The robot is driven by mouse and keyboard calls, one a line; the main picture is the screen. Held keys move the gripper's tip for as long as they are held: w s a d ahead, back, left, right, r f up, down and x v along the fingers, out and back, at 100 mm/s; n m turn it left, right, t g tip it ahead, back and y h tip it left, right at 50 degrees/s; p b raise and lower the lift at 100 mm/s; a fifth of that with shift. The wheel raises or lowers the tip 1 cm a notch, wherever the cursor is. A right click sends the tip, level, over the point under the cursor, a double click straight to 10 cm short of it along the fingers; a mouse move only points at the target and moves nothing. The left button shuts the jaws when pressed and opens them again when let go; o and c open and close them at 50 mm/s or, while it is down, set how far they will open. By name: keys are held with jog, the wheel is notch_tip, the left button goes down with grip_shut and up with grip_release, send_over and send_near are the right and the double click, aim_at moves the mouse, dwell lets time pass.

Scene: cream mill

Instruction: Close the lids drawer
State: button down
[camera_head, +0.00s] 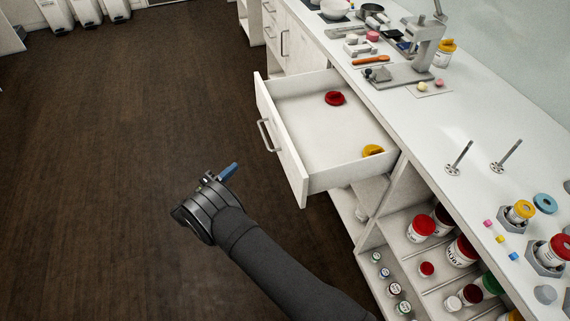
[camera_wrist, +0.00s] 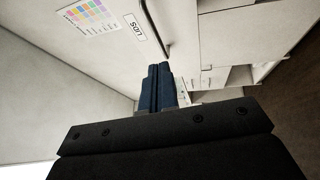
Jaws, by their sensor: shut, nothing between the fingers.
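The lids drawer (camera_head: 325,125) is white and stands pulled out from the counter. A red lid (camera_head: 334,98) and a yellow lid (camera_head: 373,150) lie inside it. Its metal bar handle (camera_head: 268,135) is on the front panel. My gripper (camera_head: 229,170) is shut and empty, in front of the drawer, to the left of its front panel and apart from it. In the wrist view, my blue fingers (camera_wrist: 159,85) are together, and the drawer front with its "LIDS" label (camera_wrist: 134,27) shows beyond them. Part of the handle (camera_wrist: 162,35) also shows there.
The white counter (camera_head: 440,120) holds a press (camera_head: 420,50), jars, small tools and two upright metal rods. Open shelves (camera_head: 400,250) under it hold several jars with coloured lids. The dark wooden floor (camera_head: 130,150) to the left is clear.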

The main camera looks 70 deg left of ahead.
aim_at(368, 151)
jog(key=w+d+r+n+g+y, duration=0.2)
jog(key=d, duration=0.5)
jog(key=w+d+r+n+g+y, duration=0.1)
jog(key=w+d+g, duration=0.15)
jog(key=d, duration=0.45)
jog(key=shift+w+d+x, duration=0.25)
jog(key=shift+x, duration=1.9)
jog(key=shift+w+d+x, duration=0.25)
jog(key=shift+d+x, duration=0.05)
jog(key=shift+x, duration=1.85)
jog(key=shift+w+d+x, duration=0.25)
jog(key=shift+x, duration=1.9)
jog(key=shift+w+r, duration=0.1)
jog(key=w, duration=3.2)
jog(key=shift+w, duration=0.65)
